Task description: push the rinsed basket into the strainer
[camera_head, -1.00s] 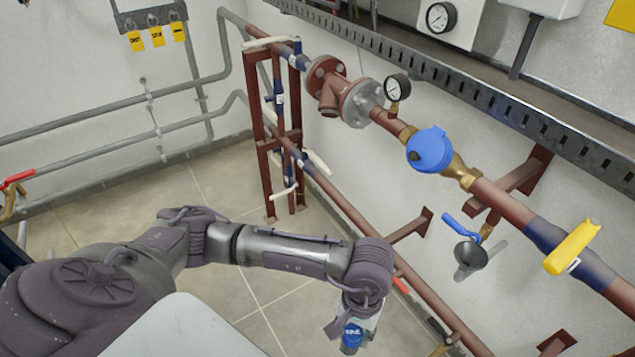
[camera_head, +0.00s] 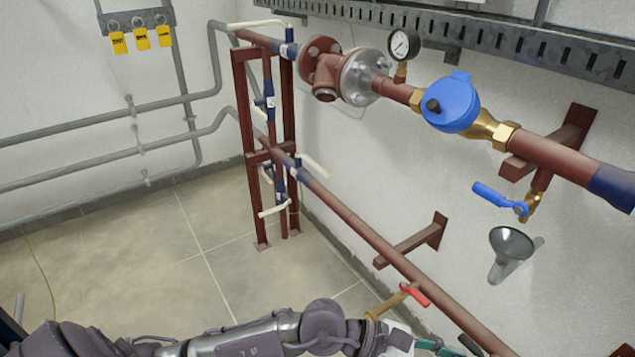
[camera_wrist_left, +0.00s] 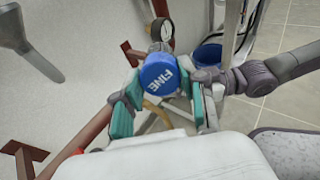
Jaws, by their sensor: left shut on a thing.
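The strainer (camera_head: 325,72) is the dark red flanged body on the upper pipe, in the upper middle of the head view. Its short lower branch points down and toward me. My left gripper (camera_head: 450,347) is low at the bottom edge of the head view, well below the strainer and partly cut off. In the left wrist view, its green fingers (camera_wrist_left: 162,108) are shut on a part with a round blue end marked FINE (camera_wrist_left: 160,75). I take this as the basket; its body is mostly hidden, and it is outside the head view.
A pressure gauge (camera_head: 404,44) and a blue meter (camera_head: 451,102) sit right of the strainer. A blue-handled valve (camera_head: 500,199) hangs over a grey funnel (camera_head: 511,243). A lower pipe (camera_head: 380,247) runs along the wall. Floor at left is open.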

